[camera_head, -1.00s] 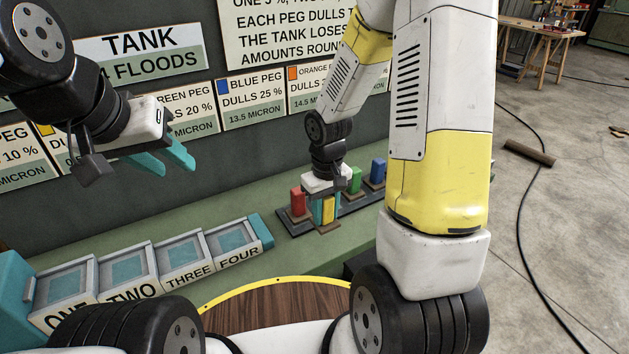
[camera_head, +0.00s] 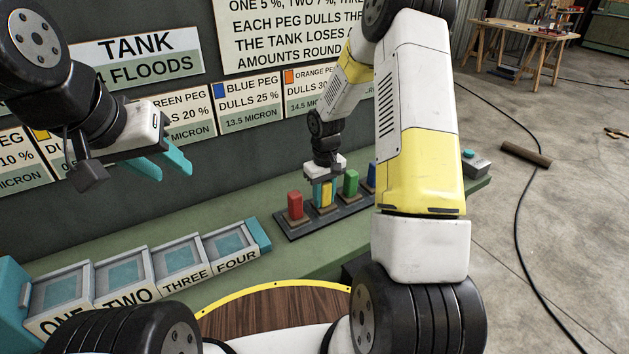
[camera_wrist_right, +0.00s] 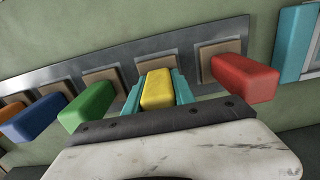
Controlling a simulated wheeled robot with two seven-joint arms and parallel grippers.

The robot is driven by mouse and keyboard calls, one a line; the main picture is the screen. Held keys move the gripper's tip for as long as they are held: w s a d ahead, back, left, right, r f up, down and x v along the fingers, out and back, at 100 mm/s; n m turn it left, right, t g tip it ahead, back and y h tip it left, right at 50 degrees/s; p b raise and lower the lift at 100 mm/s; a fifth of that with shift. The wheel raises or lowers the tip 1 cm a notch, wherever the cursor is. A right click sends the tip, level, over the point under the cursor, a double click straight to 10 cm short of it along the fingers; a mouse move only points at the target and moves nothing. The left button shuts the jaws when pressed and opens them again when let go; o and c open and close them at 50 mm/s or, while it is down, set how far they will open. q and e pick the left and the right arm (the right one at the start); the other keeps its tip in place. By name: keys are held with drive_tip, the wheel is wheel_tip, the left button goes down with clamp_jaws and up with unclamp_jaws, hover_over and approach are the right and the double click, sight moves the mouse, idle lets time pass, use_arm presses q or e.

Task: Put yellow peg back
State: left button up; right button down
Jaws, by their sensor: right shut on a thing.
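The yellow peg (camera_head: 328,195) is upright between the fingers of my right gripper (camera_head: 323,190), which is shut on it. It is over the dark peg rack (camera_head: 334,219), in line with the row, between the red peg and the green peg. In the right wrist view the yellow peg (camera_wrist_right: 157,90) sits between two teal fingers, with a tan pad (camera_wrist_right: 153,66) beyond it. I cannot tell whether its foot is fully down in its place. My left gripper (camera_head: 162,168) is open and empty, in front of the wall signs.
The red peg (camera_head: 295,206) and green peg (camera_head: 351,184) stand close on either side. The blue peg (camera_head: 371,177) is partly behind my right arm; the orange peg (camera_wrist_right: 12,108) shows in the wrist view. Numbered trays (camera_head: 181,258) stand left of the rack, with bare green bench between.

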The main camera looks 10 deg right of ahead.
drive_tip(key=c, duration=1)
unclamp_jaws()
drive_tip(key=shift+f, duration=0.1)
drive_tip(key=shift+c, duration=0.2)
wheel_tip(320, 180, up, 12)
drive_tip(key=shift+f, duration=0.15)
drive_tip(key=s+a+r+m+t+y, duration=0.15)
drive_tip(key=s+r+t, duration=0.25)
drive_tip(key=s+r, duration=1.25)
drive_tip(key=s+r+m+t, duration=0.2)
drive_tip(key=s+r, duration=0.1)
drive_tip(key=s, duration=0.4)
drive_tip(key=shift+s+a+r+y, duration=0.25)
drive_tip(key=shift+s+a+y, duration=0.1)
drive_tip(key=shift+s, duration=0.05)
